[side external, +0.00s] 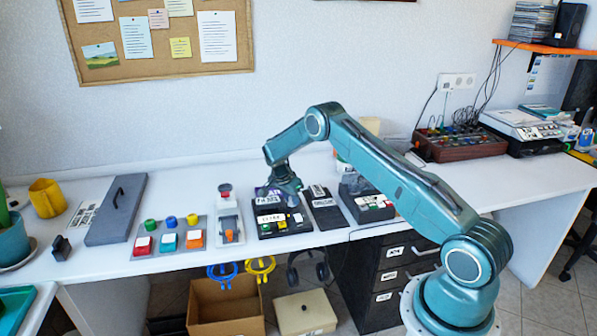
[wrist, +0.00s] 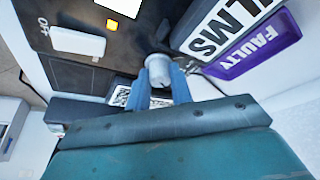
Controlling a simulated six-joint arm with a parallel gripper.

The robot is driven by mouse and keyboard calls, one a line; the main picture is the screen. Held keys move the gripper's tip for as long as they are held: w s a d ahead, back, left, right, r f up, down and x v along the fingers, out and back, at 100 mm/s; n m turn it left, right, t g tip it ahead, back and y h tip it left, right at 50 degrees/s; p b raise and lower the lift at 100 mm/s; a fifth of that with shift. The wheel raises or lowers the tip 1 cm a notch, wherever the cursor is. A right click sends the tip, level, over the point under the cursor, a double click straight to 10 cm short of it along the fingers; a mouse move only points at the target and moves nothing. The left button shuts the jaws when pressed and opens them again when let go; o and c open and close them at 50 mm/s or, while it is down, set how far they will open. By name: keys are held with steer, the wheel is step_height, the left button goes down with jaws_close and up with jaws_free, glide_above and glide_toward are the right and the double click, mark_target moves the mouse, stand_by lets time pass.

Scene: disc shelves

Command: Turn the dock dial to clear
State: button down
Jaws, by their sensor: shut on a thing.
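The dock is a black device (side external: 268,234) on the white desk, with white labels and small coloured buttons on its front. My gripper (side external: 291,200) reaches down over its back part in the side view. In the wrist view, the blue fingers of my gripper (wrist: 160,82) are shut on a small light grey round dial (wrist: 158,65) standing on the dark panel (wrist: 90,75). The dial's pointer mark and the word clear cannot be made out. The fingers hide part of the dial. The side view hides the dial behind my gripper.
A label reading FILMS or similar (wrist: 222,28) and a purple FAULTY tray (wrist: 262,46) lie close right of the fingers. A button panel (side external: 170,239) and another black device (side external: 367,207) stand nearby.

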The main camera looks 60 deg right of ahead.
mark_target(280, 212)
steer(key=shift+m+g, duration=0.4)
steer(key=shift+m, duration=0.7)
steer(key=c, duration=1.5)
jaws_free()
steer(key=shift+r, duration=0.1)
steer(key=v, duration=1.3)
steer(key=shift+w+r, duration=0.1)
steer(key=shift+r, duration=0.3)
